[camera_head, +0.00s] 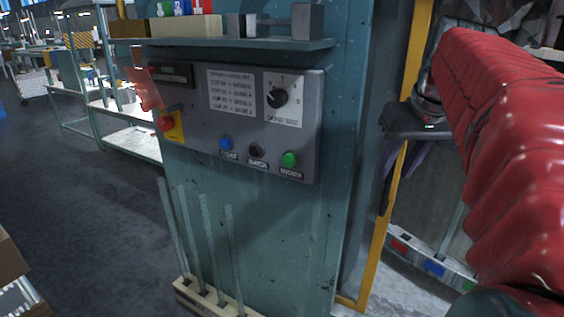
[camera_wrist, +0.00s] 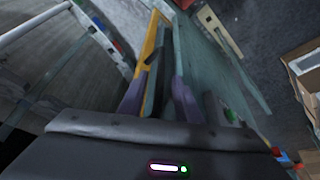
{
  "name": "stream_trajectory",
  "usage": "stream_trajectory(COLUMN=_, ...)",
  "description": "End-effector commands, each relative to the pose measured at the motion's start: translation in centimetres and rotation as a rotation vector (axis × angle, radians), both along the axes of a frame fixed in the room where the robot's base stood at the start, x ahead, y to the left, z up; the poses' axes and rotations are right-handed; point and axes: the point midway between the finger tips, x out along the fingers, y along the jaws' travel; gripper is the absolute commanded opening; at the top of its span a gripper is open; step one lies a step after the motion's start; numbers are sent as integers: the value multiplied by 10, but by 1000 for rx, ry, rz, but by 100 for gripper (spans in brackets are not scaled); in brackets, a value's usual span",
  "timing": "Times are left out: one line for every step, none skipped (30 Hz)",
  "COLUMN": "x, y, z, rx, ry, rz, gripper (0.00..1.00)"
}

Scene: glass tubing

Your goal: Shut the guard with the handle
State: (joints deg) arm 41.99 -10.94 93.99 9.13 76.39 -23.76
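The guard's yellow frame (camera_head: 398,180) stands upright to the right of the control cabinet, and it also shows in the wrist view (camera_wrist: 151,42). A dark bar, which looks like the handle (camera_wrist: 153,82), runs along the frame. My gripper (camera_wrist: 158,88) has its two purple fingers on either side of this bar, with room between them, so it looks open. I cannot tell whether either finger touches the bar. In the head view my gripper (camera_head: 396,172) is at the yellow frame, partly hidden by my red-sleeved arm.
The teal cabinet carries a grey control panel (camera_head: 240,118) with a red stop button (camera_head: 166,124), knob and colored buttons. A shelf (camera_head: 240,44) juts out above it. Glass rods (camera_head: 209,240) stand in a wooden rack below. Open floor (camera_head: 70,200) lies to the left.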

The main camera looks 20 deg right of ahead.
Motion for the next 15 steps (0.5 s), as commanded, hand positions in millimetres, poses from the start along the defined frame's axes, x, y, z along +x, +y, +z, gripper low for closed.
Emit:
stream_trajectory(x=3, y=0, z=-8, rx=2, ry=3, rz=0, gripper=31)
stream_trajectory(x=5, y=-1, z=-13, rx=2, ry=3, rz=0, gripper=31)
stream_trajectory(x=7, y=-2, z=-18, rx=2, ry=3, rz=0, gripper=31)
stream_trajectory(x=8, y=-2, z=-22, rx=2, ry=2, rz=0, gripper=31)
stream_trajectory(x=10, y=-3, z=-27, rx=2, ry=3, rz=0, gripper=31)
stream_trajectory(x=12, y=-3, z=-31, rx=2, ry=2, rz=0, gripper=31)
stream_trajectory(x=14, y=-4, z=-35, rx=1, ry=1, rz=1, gripper=31)
stream_trajectory(x=15, y=-4, z=-39, rx=1, ry=2, rz=1, gripper=31)
stream_trajectory(x=17, y=-5, z=-42, rx=1, ry=2, rz=1, gripper=31)
stream_trajectory(x=18, y=-5, z=-45, rx=1, ry=1, rz=1, gripper=31)
stream_trajectory(x=19, y=-6, z=-47, rx=1, ry=0, rz=1, gripper=31)
stream_trajectory(x=19, y=-6, z=-49, rx=1, ry=1, rz=1, gripper=31)
stream_trajectory(x=20, y=-6, z=-51, rx=1, ry=1, rz=1, gripper=31)
stream_trajectory(x=20, y=-6, z=-52, rx=1, ry=1, rz=1, gripper=31)
stream_trajectory(x=21, y=-6, z=-53, rx=1, ry=0, rz=1, gripper=31)
